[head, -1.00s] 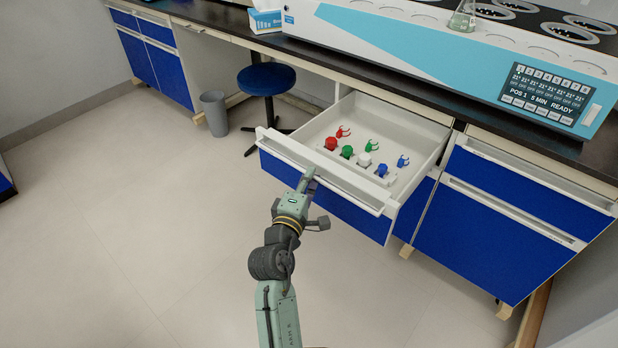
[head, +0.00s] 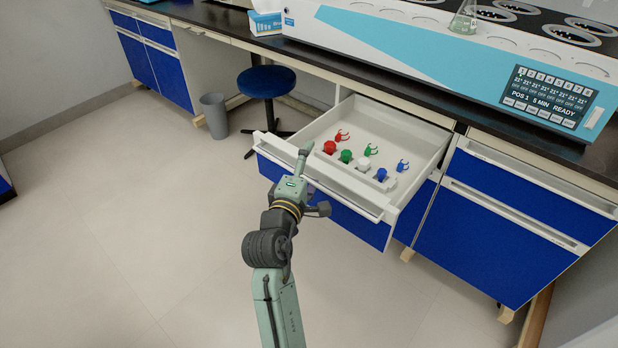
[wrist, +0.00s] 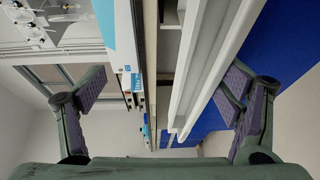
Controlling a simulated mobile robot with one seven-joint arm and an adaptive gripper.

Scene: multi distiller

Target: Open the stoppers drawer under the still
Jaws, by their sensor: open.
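The stoppers drawer (head: 407,130) is pulled well out under the still (head: 440,60), with its white interior showing in the head view. Inside lie red, green, white and blue stoppers, with small coloured clips behind them. Its blue front has a white handle rail (head: 350,197) along the top. My gripper (head: 304,160) is at the left part of the drawer front, over the rail in the head view. In the wrist view my gripper (wrist: 165,88) has its fingers spread wide, with a white rail (wrist: 205,65) running lengthwise near the right finger. I cannot tell whether they touch.
Closed blue drawers (head: 490,230) stand right of the open one. A blue stool (head: 266,82) and a grey bin (head: 215,115) stand to the left beneath the bench. A flask (head: 463,20) sits on the still. The floor (head: 130,220) in front is clear.

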